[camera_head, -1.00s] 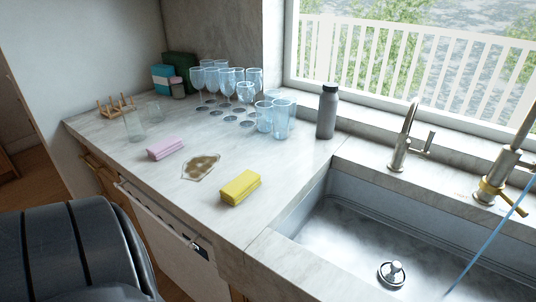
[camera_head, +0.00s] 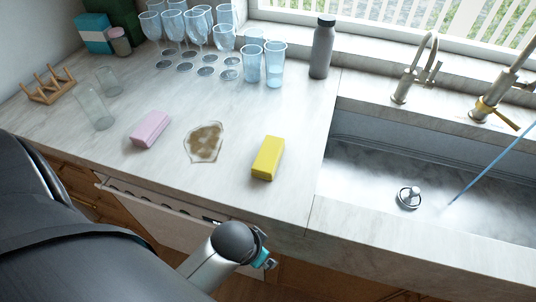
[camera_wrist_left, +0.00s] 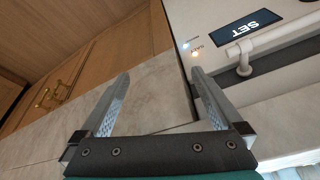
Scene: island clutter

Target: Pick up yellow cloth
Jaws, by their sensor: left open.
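The yellow cloth (camera_head: 268,158), a folded block, lies on the marble counter (camera_head: 225,100) just left of the sink. A folded pink cloth (camera_head: 150,130) lies further left, with a brown spill (camera_head: 205,142) between the two. In the head view my left arm reaches in at the bottom, in front of the counter edge and below the yellow cloth; its fingers are hidden there. In the left wrist view the left gripper (camera_wrist_left: 160,95) is open and empty, facing the cabinet front and an appliance panel. My right gripper is in neither view.
Several glasses (camera_head: 198,30) stand at the back of the counter, with a grey bottle (camera_head: 322,48) to their right. The sink (camera_head: 440,190) with its taps is at right. Two clear glasses (camera_head: 94,108) and a wooden rack (camera_head: 48,86) stand at left.

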